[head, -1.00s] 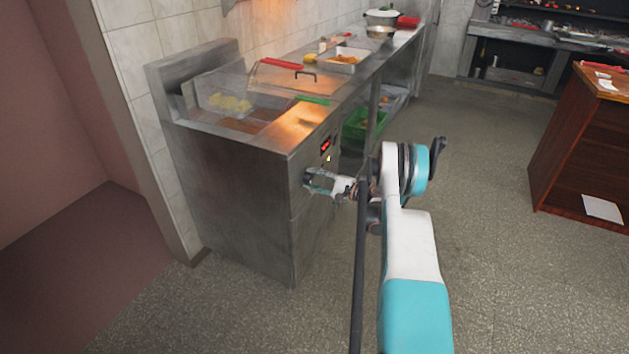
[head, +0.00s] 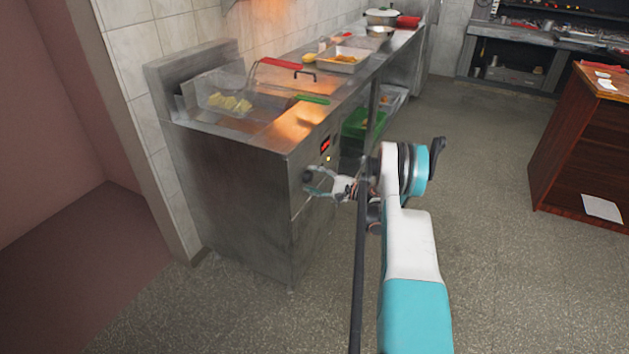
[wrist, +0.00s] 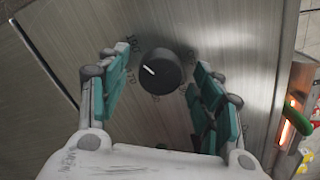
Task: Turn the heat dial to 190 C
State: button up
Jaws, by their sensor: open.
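The heat dial (wrist: 160,72) is a black round knob with a white pointer line, on the brushed steel front of the fryer. In the wrist view its pointer aims to the upper left. My gripper (wrist: 162,95) is open, with one teal-padded finger on each side of the dial and gaps between the pads and the knob.
A green-handled basket (head: 312,99) and a red-handled basket (head: 280,63) sit at the fryer top. A green crate (head: 360,125) is on the shelf under the counter. A wooden counter (head: 560,150) stands at right. The floor between is clear.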

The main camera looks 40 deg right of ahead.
jog(key=v, duration=1.2)
dwell(0.3)
